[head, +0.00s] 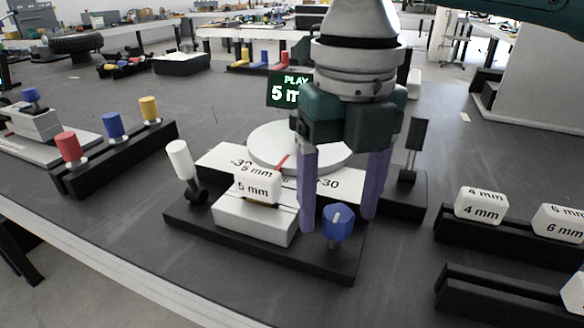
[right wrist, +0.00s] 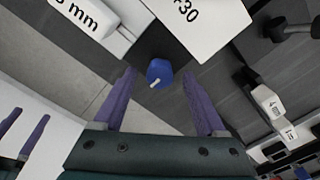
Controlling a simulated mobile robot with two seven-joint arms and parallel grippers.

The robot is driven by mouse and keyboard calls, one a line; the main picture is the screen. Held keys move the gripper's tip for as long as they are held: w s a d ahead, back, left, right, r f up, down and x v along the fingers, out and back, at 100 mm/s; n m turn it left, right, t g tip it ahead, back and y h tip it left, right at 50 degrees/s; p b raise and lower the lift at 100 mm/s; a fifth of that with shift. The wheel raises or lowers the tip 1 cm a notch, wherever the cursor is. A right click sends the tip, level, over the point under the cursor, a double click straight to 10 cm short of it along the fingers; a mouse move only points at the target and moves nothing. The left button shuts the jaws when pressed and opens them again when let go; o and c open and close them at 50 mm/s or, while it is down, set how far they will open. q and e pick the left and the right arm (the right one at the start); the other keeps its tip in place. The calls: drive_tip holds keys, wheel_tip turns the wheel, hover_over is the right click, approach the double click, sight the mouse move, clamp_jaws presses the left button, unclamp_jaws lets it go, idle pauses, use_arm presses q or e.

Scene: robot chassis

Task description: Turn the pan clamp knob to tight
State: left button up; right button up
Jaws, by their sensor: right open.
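The blue faceted knob (head: 338,221) with a white pointer mark stands at the front right of the black fixture base (head: 300,262). It also shows in the right wrist view (right wrist: 159,73), ahead of the fingertips and between their lines. My right gripper (head: 338,220) is open, its two purple fingers pointing down, one on each side of the knob in the head view. In the right wrist view no finger touches the knob. The round pan (head: 270,140) with a red pointer sits behind, partly hidden by the gripper.
A white block marked 5 mm (head: 258,188) sits left of the knob. A white-handled lever (head: 180,160) and a black-handled lever (head: 416,135) flank the fixture. Marked blocks (head: 481,205) stand in black racks at right. A rack of coloured knobs (head: 115,155) is at left.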

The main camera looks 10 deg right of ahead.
drive_tip(key=shift+f, duration=0.55)
drive_tip(key=shift+c, duration=0.2)
clamp_jaws()
